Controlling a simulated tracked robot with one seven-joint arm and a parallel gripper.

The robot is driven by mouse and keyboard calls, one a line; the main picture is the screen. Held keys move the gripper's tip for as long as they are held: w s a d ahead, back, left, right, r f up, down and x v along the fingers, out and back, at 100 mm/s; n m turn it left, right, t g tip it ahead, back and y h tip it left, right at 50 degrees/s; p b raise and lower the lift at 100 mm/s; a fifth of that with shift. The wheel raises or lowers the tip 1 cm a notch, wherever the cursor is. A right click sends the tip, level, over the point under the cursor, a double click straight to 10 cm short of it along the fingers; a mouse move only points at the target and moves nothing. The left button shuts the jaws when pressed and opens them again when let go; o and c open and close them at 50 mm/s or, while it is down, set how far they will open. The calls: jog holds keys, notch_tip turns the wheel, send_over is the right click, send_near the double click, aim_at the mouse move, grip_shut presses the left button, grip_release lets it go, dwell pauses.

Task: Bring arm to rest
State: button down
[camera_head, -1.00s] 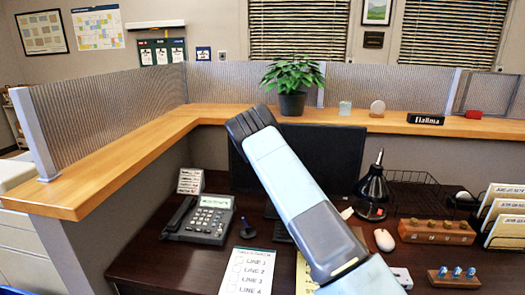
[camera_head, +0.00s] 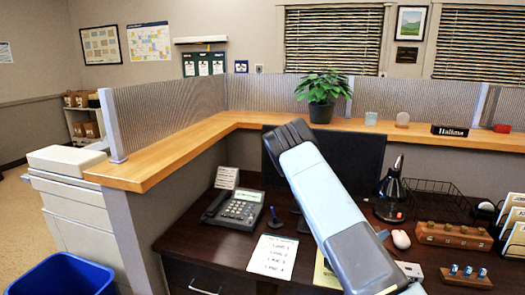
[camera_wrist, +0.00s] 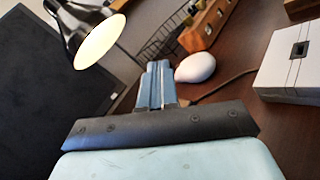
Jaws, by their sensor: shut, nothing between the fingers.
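My arm rises across the middle of the head view, in front of the dark monitor (camera_head: 354,150) and the desk (camera_head: 190,245). Its pale blue link slants from upper left to lower right, with a black joint at the top. My gripper (camera_wrist: 155,85) shows in the wrist view with its blue fingers together and nothing between them. It points over the desk towards the white mouse (camera_wrist: 195,67) and the black lamp (camera_wrist: 75,25), apart from the arm's own body. In the head view the gripper is mostly hidden behind the arm link.
A phone (camera_head: 237,208) and a paper list (camera_head: 272,256) lie left of the arm. The lamp, a wire basket (camera_head: 437,197) and a wooden block (camera_head: 453,235) stand to its right. A plant (camera_head: 321,95) stands on the ledge. A blue bin (camera_head: 62,277) is at lower left.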

jog(key=shift+s+r+g, duration=0.3)
jog(key=shift+s+r, duration=0.1)
jog(key=s+a+r+m+g+y, duration=0.1)
jog(key=s+r+m+g+y, duration=0.4)
jog(key=s+r+m+g, duration=1)
jog(key=s+a+r+m+t+y, duration=0.1)
jog(key=s+a+r+t+y, duration=1)
jog(key=s+a+r, duration=0.4)
jog(key=a+r, duration=0.3)
jog(key=shift+s+a+r+m+t+y, duration=0.2)
jog(key=shift+s+r+m+t+y, duration=0.15)
jog(key=shift+m+t+y, duration=0.05)
jog(key=shift+d, duration=0.1)
dwell(2.2)
